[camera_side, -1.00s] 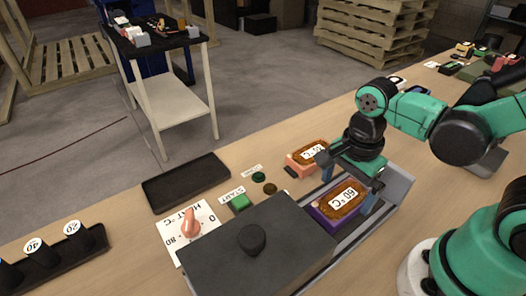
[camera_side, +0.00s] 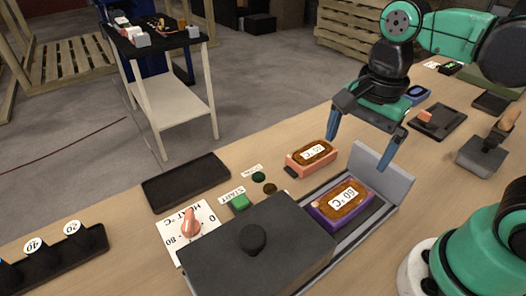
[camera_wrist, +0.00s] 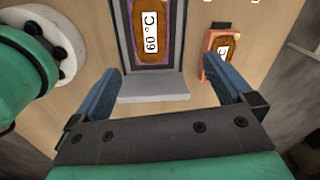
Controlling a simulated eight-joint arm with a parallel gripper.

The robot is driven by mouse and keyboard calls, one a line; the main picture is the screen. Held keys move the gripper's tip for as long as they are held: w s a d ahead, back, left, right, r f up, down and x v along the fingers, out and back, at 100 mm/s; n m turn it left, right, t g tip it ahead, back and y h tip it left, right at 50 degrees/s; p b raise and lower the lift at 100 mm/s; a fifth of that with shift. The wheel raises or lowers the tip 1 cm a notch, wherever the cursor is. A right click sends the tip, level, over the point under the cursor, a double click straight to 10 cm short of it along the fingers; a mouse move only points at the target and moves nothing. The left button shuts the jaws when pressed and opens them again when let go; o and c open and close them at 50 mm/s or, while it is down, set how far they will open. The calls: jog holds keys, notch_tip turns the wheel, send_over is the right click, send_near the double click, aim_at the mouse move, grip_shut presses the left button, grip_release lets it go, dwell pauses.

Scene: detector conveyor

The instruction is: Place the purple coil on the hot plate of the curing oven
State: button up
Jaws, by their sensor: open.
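The purple coil (camera_side: 324,214), a purple block with a brown top and a "60 °C" label, sits on the sliding plate (camera_side: 375,215) of the dark grey curing oven (camera_side: 215,270). It also shows in the wrist view (camera_wrist: 170,40) at the top, on its grey plate (camera_wrist: 150,86). My gripper (camera_side: 362,150) is open and empty, its blue fingers spread above and behind the plate's raised grey end wall, apart from the coil. The fingers also show in the wrist view (camera_wrist: 166,90).
An orange coil (camera_side: 300,162) with a label sits on the table beside the plate. A green START button (camera_side: 240,203), a heat dial (camera_side: 190,222) and an empty black tray (camera_side: 187,182) lie left. A black rack (camera_side: 60,255) stands at far left.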

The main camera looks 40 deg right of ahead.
jog(key=w+n+t, duration=0.1)
jog(key=n+t, duration=0.1)
jog(key=n, duration=0.3)
jog(key=w+d+n+t, duration=0.1)
jog(key=w+n+t, duration=0.1)
jog(key=n, duration=0.3)
jog(key=w+d+f+n+t, duration=0.1)
jog(key=w+n+t, duration=0.1)
jog(key=n, duration=0.4)
